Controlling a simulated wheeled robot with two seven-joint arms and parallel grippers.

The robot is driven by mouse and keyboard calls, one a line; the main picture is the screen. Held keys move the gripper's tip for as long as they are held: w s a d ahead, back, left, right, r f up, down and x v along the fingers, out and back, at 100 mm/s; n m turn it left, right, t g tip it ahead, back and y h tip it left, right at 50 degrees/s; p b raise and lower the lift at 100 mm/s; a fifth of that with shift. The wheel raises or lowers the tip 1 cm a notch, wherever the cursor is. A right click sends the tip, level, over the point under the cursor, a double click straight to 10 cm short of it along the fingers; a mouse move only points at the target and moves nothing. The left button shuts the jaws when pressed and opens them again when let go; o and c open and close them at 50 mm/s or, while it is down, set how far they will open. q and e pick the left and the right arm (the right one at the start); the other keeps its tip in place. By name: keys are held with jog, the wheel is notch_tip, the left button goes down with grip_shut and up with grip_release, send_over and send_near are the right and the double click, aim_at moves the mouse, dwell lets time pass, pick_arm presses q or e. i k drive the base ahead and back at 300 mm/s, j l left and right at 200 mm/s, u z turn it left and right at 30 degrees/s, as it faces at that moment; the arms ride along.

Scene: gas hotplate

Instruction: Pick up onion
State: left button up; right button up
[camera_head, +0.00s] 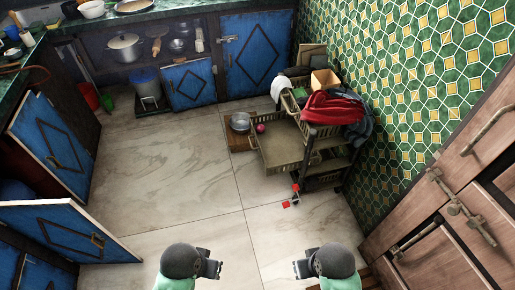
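A small round pinkish-red thing (260,128), possibly the onion, lies in the pulled-out basket (282,165) of a dark cart; it is too small to be sure. My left gripper (214,268) is at the bottom edge, left of centre. My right gripper (300,268) is at the bottom edge, right of centre. Both are well apart from the cart and from the round thing. Nothing shows held in either. Their finger gaps are not clear.
The cart (328,150) stands against the tiled wall, with red cloth (335,107) on top. A metal pot (240,122) stands left of the basket. Small red pieces (286,205) show before the cart. An open blue door (65,228) juts out left. The middle floor is clear.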

aim_at(260, 128)
jog(key=i+j+z, duration=0.2)
jog(key=i, duration=0.3)
jog(key=i+z, duration=0.2)
jog(key=i, duration=0.25)
jog(key=i+j+z, duration=0.25)
jog(key=i, duration=0.2)
